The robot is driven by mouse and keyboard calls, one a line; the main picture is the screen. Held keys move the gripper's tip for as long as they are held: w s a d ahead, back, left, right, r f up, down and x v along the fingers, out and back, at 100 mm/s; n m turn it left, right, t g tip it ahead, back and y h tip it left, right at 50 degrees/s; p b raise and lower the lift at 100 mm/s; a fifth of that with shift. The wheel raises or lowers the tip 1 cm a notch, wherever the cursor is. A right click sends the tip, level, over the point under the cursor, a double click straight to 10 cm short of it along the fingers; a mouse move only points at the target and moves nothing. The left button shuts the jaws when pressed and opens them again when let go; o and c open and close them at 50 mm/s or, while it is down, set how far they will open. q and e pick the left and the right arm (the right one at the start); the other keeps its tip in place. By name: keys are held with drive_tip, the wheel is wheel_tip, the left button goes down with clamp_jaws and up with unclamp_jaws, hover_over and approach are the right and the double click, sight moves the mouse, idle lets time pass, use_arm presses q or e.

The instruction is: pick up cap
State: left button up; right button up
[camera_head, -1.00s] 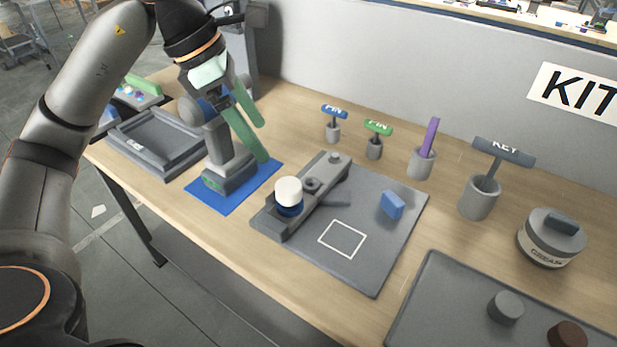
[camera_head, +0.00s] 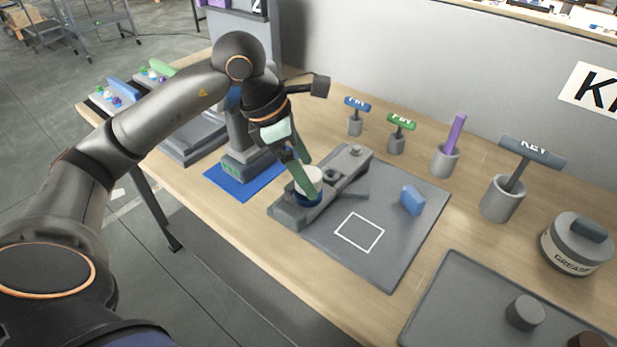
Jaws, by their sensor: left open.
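A white round cap (camera_head: 312,175) sits on a dark blue ring-shaped part (camera_head: 306,199) at the near end of a grey fixture (camera_head: 341,176). The fixture lies on a grey board (camera_head: 395,265). My left gripper (camera_head: 298,163) has green fingers and is open. It points down right beside and over the cap's far left side, and one finger partly covers the cap's edge. I cannot tell whether the fingers touch it. My right gripper is not in view.
A blue block (camera_head: 412,200) and a white square outline lie on the board. Tools stand in grey cups behind, including a key (camera_head: 532,151). A grease tin (camera_head: 577,244) and a dark tray (camera_head: 455,305) are at the right. A blue mat (camera_head: 226,186) lies left.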

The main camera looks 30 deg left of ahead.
use_arm(q)
drive_tip(key=shift+f, duration=0.1)
clamp_jaws()
idle(0.8)
